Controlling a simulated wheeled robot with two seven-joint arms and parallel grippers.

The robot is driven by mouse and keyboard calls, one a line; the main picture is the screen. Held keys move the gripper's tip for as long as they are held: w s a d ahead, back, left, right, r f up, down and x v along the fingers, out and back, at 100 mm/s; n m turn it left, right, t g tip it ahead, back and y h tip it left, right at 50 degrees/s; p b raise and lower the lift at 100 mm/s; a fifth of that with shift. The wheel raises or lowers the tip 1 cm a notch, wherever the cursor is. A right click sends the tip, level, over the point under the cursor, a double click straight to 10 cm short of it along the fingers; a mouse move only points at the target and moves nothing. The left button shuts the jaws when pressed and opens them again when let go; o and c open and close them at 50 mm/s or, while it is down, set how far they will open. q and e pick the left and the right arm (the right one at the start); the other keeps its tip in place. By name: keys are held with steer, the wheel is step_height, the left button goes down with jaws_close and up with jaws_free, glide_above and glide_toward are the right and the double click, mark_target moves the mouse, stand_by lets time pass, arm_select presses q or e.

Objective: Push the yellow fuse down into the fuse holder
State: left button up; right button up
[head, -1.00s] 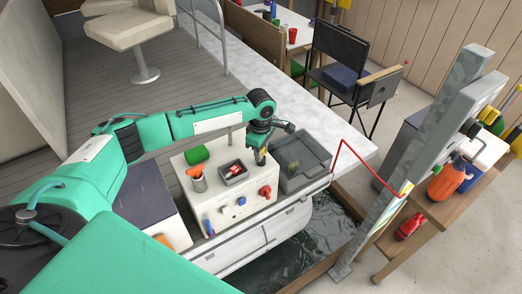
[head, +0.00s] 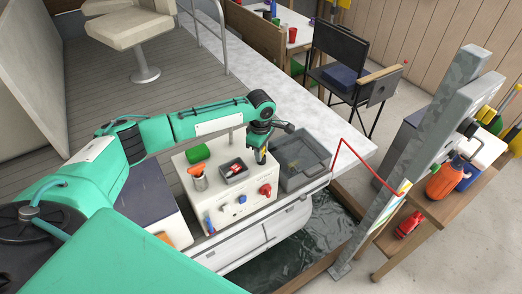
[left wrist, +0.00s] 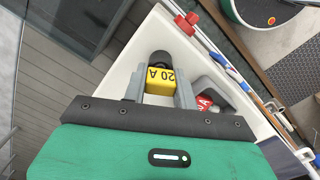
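The yellow fuse (left wrist: 160,80), marked 20 A, sits between the two grey fingers of my left gripper (left wrist: 160,92) in the left wrist view. The fingers lie against both its sides. A round black part (left wrist: 160,58), which looks like the fuse holder, shows just beyond the fuse; I cannot tell whether they touch. In the head view my left gripper (head: 259,155) points down over the back right of a white console (head: 225,207), and its fingers hide most of the fuse and the holder. My right gripper is not in view.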

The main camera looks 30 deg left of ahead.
arm_select(q)
steer(key=o, duration=0.3)
steer(key=shift+s+d+f, duration=0.1)
steer(key=shift+s+f, duration=0.2)
steer(key=shift+f, duration=0.35)
steer(key=shift+o, duration=0.6)
steer(key=shift+w+f, duration=0.1)
steer(key=shift+w, duration=0.25)
steer(key=shift+s+r, duration=0.1)
steer(key=shift+r, duration=0.45)
step_height(320, 180, up, 13)
steer(key=b, duration=0.4)
steer(key=shift+a, duration=0.2)
steer(key=shift+f, duration=0.1)
